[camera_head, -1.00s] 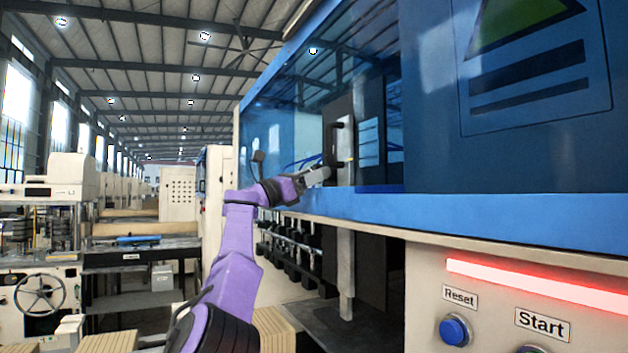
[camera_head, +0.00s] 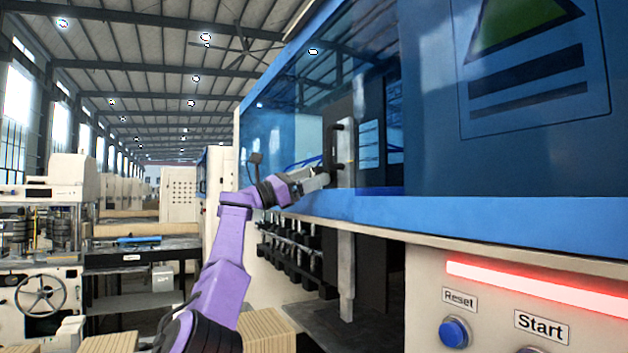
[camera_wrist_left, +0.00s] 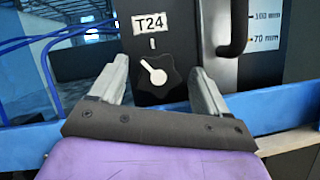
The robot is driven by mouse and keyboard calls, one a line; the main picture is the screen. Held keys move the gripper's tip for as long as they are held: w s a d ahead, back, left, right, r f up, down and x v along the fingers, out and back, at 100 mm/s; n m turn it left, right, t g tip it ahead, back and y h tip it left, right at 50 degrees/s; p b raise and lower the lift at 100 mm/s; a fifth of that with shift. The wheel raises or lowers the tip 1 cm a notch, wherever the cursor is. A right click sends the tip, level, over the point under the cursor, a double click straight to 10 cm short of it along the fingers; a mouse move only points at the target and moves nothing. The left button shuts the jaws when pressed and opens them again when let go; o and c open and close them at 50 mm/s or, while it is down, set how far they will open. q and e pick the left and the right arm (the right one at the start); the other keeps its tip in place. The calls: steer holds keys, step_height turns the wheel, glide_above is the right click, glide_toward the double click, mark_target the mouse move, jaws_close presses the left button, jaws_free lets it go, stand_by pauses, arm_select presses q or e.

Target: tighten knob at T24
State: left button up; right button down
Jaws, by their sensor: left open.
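The black lobed knob (camera_wrist_left: 157,78) with a white pointer line is on a dark panel below the T24 label (camera_wrist_left: 150,24) in the left wrist view. The pointer leans up and to the left, off the white mark above the knob. My left gripper (camera_wrist_left: 162,75) is open, with one finger on each side of the knob in that view. I cannot tell whether the fingers touch it. In the head view my left gripper (camera_head: 318,181) reaches the dark panel by the black handle (camera_head: 336,143); the knob is not clear there. My right gripper is not in view.
A blue machine cover (camera_head: 520,228) runs above and to the right of the arm. Blue cables (camera_wrist_left: 48,75) pass at the left of the wrist view. A scale plate (camera_wrist_left: 265,30) is at right. Reset (camera_head: 454,331) and Start buttons are at lower right.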

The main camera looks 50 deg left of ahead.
arm_select(q)
steer(key=b+v, duration=0.5)
steer(key=v, duration=0.4)
steer(key=shift+s+a+f, duration=0.15)
steer(key=shift+s, duration=0.15)
steer(key=shift+o, duration=0.2)
